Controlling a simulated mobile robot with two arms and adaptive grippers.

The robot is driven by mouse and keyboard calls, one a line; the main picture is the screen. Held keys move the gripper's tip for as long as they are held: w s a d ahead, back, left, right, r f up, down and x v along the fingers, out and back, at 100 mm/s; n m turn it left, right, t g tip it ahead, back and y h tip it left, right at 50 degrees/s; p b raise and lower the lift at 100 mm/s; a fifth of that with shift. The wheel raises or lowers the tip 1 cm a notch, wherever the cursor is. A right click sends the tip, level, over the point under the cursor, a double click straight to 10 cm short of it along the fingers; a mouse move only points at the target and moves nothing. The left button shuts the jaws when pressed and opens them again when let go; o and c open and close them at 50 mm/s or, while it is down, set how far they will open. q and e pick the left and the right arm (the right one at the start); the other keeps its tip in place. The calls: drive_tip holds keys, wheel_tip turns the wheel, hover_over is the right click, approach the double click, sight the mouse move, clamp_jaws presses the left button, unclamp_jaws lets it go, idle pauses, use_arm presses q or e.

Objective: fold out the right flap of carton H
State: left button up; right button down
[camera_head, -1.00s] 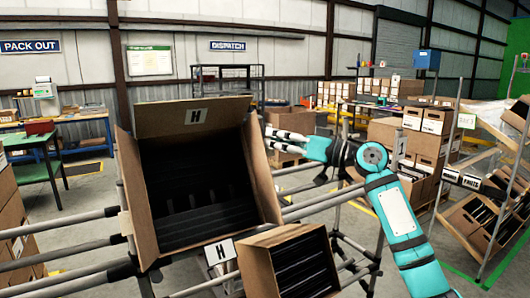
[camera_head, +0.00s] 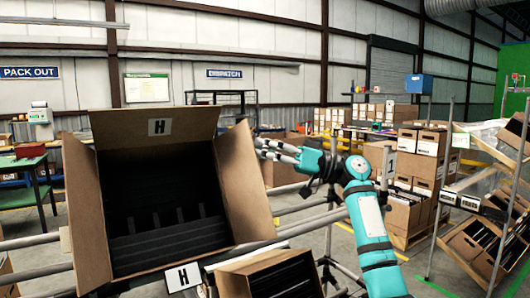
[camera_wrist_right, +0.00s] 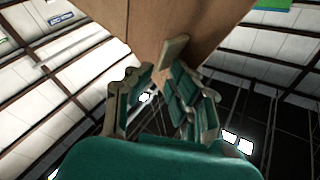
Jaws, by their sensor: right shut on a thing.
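Carton H (camera_head: 165,195) is a brown box tilted on a pipe rack, its mouth towards me and black ribbed items inside. Its back flap (camera_head: 115,128) stands up with an H label, and its left flap (camera_head: 87,215) is out. The right flap (camera_head: 243,185) slants outward to the right of the opening. My right gripper (camera_head: 260,149) is at that flap's outer edge, near its top. In the right wrist view, the fingers (camera_wrist_right: 172,95) are shut on the edge of the brown flap (camera_wrist_right: 190,25). My left gripper is not in view.
A smaller open carton (camera_head: 265,277) sits in front, right of an H sign (camera_head: 183,277) on the rack. Rack pipes (camera_head: 305,215) run to the right below my arm. Stacked cartons (camera_head: 420,155) and a tilted shelf (camera_head: 475,240) stand farther right.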

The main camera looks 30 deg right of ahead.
drive_tip(key=shift+w+f, duration=0.3)
drive_tip(key=shift+f, duration=0.05)
drive_tip(key=c, duration=1.7)
unclamp_jaws()
drive_tip(key=shift+o, duration=1.1)
drive_tip(key=shift+w+a+f, duration=0.1)
drive_tip(key=shift+w, duration=0.2)
drive_tip(key=shift+a, duration=0.1)
drive_tip(key=shift+f, duration=0.1)
drive_tip(key=v, duration=1.2)
drive_tip(key=shift+s+r, duration=0.2)
drive_tip(key=shift+r, duration=0.1)
